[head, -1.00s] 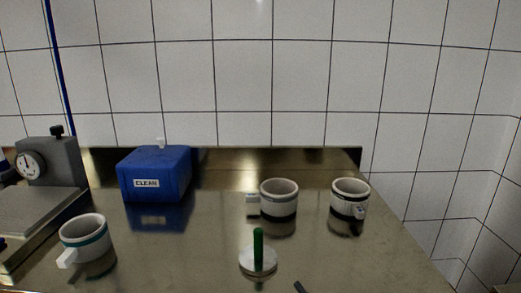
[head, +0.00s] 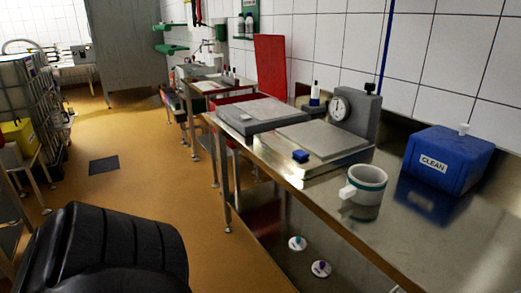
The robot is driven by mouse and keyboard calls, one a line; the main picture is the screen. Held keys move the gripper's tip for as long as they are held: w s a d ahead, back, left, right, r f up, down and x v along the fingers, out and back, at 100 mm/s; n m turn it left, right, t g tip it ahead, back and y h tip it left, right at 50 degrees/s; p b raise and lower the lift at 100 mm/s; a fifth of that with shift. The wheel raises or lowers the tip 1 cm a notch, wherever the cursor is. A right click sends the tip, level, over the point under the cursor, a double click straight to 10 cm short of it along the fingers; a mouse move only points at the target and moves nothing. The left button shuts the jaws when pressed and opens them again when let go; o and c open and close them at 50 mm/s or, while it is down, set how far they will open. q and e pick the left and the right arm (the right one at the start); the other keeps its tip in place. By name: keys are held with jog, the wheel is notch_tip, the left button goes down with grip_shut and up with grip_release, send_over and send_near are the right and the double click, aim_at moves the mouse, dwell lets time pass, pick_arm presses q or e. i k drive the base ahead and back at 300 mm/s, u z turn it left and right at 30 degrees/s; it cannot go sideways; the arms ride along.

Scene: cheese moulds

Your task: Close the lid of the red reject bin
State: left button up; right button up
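The red reject bin's lid (head: 271,68) seems to be the tall red panel standing upright, so the lid is open. A strip of red bin wall (head: 232,99) shows below and left of the lid, beyond the grey boards on the steel table. The rest of the bin is hidden behind the table and the things on it. Neither of my grippers is in view.
A steel table (head: 408,228) runs along the wall, with a blue CLEAN box (head: 447,158), a white mug (head: 364,186) and a grey dial scale (head: 357,113). The orange floor (head: 140,190) left of it is largely open. A black ribbed shape (head: 105,250) fills the lower left.

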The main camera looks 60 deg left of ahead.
aim_at(270, 54)
jog(key=k, duration=0.4)
jog(key=u, duration=2.8)
jog(key=i, duration=2.3)
jog(key=z, duration=0.8)
jog(key=i, duration=0.8)
jog(key=u, duration=0.9)
jog(key=i, duration=1.85)
jog(key=z, duration=1.1)
jog(key=i, duration=0.95)
jog(key=z, duration=0.85)
